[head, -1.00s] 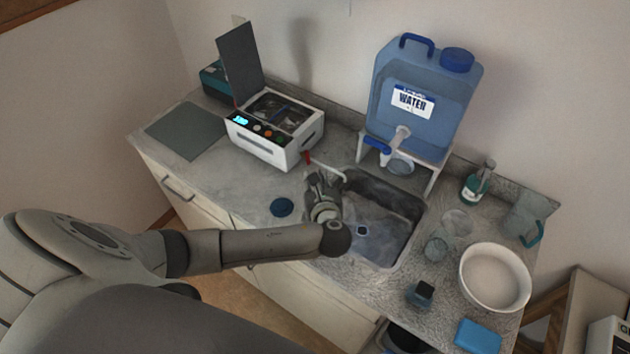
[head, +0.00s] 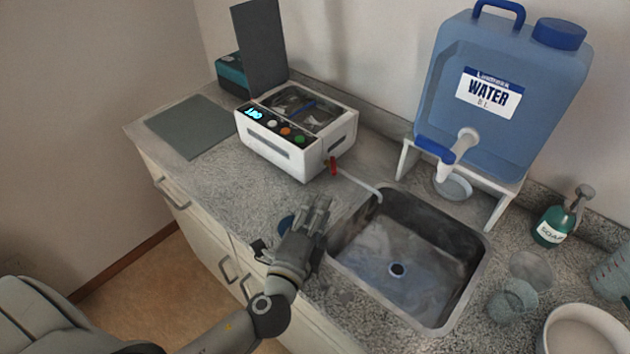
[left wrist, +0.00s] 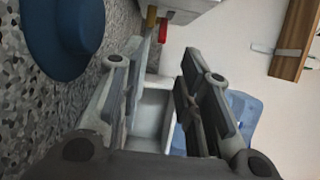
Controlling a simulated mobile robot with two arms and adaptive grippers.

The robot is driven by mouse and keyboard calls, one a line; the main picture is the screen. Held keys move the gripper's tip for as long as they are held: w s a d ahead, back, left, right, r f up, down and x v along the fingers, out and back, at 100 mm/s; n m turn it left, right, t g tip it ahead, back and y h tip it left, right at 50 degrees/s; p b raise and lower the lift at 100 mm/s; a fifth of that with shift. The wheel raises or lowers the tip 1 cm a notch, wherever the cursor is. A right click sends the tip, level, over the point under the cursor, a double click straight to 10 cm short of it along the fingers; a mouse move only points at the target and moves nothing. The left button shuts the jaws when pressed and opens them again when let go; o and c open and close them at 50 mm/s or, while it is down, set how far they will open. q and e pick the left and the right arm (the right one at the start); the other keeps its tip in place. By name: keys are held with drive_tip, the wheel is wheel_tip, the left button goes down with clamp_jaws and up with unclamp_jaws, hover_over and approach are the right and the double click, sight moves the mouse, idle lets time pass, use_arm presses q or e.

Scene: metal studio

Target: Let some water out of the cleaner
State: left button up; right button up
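The cleaner (head: 285,155) is a white box with an upright dark lid, a lit blue display and several coloured buttons. Its red drain valve handle (head: 333,166) sits low on its right side, and a pale hose (head: 358,184) runs from there to the sink (head: 397,232). My left gripper (head: 318,207) is over the counter at the sink's left edge, in front of the valve and apart from it. In the left wrist view its two fingers (left wrist: 163,75) are spread with nothing between them; the red handle (left wrist: 163,31) shows beyond the tips. My right gripper is not visible.
A blue round lid (left wrist: 66,36) lies on the counter, partly hidden behind my left gripper in the head view. A blue water tank (head: 480,120) on a white stand, a soap bottle (head: 552,222) and a white bowl (head: 585,332) stand right. A grey mat (head: 187,127) lies left.

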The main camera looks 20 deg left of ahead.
sight(333, 167)
use_arm(q)
drive_tip(key=shift+s+a, duration=0.1)
drive_tip(key=shift+w+r, duration=0.2)
drive_tip(key=shift+w, duration=0.1)
drive_tip(key=w+p, duration=0.2)
drive_tip(key=w, duration=0.6)
drive_tip(key=shift+w+a+p, duration=0.15)
drive_tip(key=shift+w+p, duration=0.2)
drive_tip(key=shift+w, duration=0.05)
drive_tip(key=shift+w+f, duration=0.15)
drive_tip(key=shift+w, duration=0.45)
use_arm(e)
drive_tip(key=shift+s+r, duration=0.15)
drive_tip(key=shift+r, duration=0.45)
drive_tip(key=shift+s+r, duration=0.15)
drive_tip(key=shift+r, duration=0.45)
use_arm(q)
clamp_jaws()
